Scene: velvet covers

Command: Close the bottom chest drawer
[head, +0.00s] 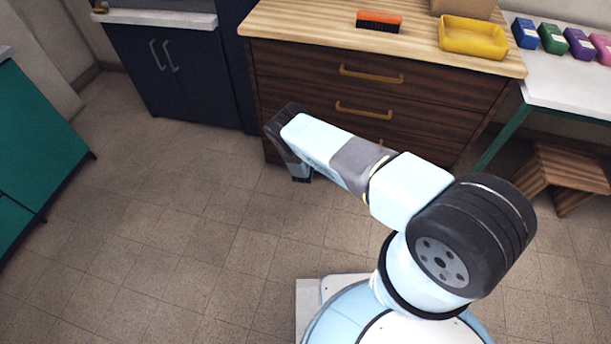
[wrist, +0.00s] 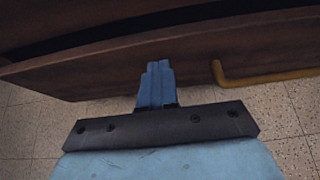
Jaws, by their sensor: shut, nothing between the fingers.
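The dark brown wooden chest (head: 285,72) stands against the wall with brass-coloured handles on its drawers. The bottom drawer (head: 430,147) is mostly hidden behind my arm in the head view. In the wrist view, a wooden drawer front (wrist: 110,66) crosses the picture, with a dark gap behind its upper edge, so it looks partly open. Its brass handle (wrist: 265,76) is right of my fingers. My gripper (head: 302,178) is low at the chest's front left. In the wrist view, its blue fingers (wrist: 157,80) are shut together, pointing at the drawer front; contact is unclear.
A brush (head: 379,21) and a yellow tray (head: 472,38) sit on the chest top. A dark blue cabinet (head: 175,75) stands left of the chest. A white table with coloured boxes and a wooden stool (head: 565,172) are at the right. The tiled floor at left is clear.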

